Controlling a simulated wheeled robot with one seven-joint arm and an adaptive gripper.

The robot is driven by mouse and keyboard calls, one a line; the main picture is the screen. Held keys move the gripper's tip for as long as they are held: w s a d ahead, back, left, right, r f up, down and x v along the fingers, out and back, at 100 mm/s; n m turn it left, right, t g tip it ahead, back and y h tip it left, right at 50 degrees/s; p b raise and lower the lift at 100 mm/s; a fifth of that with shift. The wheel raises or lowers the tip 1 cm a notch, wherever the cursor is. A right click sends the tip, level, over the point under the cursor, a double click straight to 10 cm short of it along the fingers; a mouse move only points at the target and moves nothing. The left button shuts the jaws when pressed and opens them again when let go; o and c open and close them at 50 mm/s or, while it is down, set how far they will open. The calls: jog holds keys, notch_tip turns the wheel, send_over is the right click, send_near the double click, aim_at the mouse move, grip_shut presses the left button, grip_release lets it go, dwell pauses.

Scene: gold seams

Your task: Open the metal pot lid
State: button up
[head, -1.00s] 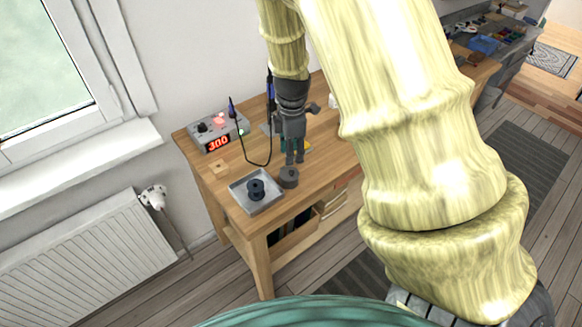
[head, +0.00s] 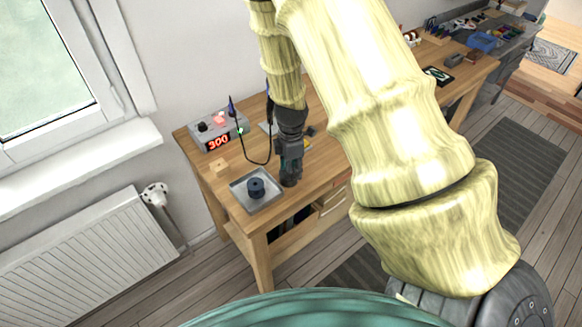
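A small dark grey round pot (head: 289,182) stands on the wooden workbench, just right of a square metal tray. My gripper (head: 290,172) points down right over the pot, with its fingertips at or around the pot's top. The fingers cover most of the pot and its lid. I cannot tell whether they touch the lid or are closed on it. I cannot see a gap between lid and pot.
The metal tray (head: 247,202) holds a dark spool (head: 256,188) close to my gripper's left. A soldering station (head: 213,135) showing 300 stands behind, with its black cable looping over the workbench (head: 330,178). A small wooden block (head: 220,168) lies behind the tray.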

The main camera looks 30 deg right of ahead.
jog(key=shift+c, duration=0.3)
grip_shut()
